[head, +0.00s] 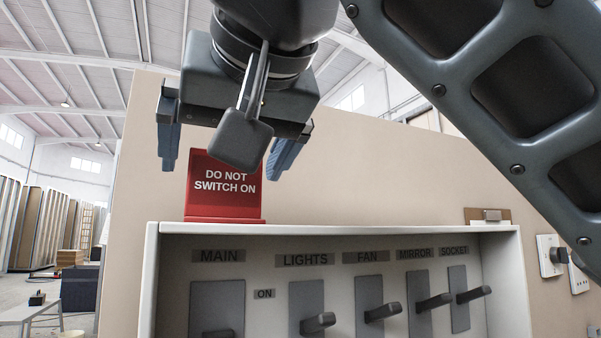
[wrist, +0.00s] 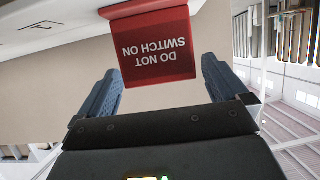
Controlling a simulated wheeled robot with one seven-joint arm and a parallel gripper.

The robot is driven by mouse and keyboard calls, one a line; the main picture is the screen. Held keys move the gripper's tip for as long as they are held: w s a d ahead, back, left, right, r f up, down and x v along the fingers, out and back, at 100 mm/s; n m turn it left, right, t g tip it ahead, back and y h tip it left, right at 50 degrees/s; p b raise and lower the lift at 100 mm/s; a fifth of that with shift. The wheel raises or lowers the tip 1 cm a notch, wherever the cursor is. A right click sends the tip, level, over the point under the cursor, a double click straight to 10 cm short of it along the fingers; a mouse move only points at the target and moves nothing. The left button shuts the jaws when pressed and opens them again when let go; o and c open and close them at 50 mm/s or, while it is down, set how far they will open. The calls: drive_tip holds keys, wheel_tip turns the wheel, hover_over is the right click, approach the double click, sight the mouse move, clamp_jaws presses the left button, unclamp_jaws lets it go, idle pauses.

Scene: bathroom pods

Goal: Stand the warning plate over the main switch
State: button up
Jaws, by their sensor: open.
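The red warning plate (head: 224,190), lettered DO NOT SWITCH ON, stands upright on the top of the switch box (head: 330,229), above the MAIN label. Its upper part is partly hidden by my gripper in the head view. My gripper (head: 230,160) is open, its blue fingers apart above and around the plate's upper part. In the wrist view the plate (wrist: 158,48) appears upside down between the fingers, with a gap on either side. The main switch (head: 217,310) is below the MAIN label, its lever cut off at the bottom edge.
The lights (head: 319,322), fan (head: 382,312), mirror (head: 434,302) and socket (head: 474,294) levers stick out to the right inside the box. A small clipboard-like item (head: 488,215) stands at the box's top right. Wall fittings (head: 552,256) are farther right.

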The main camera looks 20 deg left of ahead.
drive_tip(key=v, duration=1)
drive_tip(key=shift+s+d+b, duration=0.2)
drive_tip(key=shift+s+b, duration=0.05)
drive_tip(key=shift+b, duration=0.2)
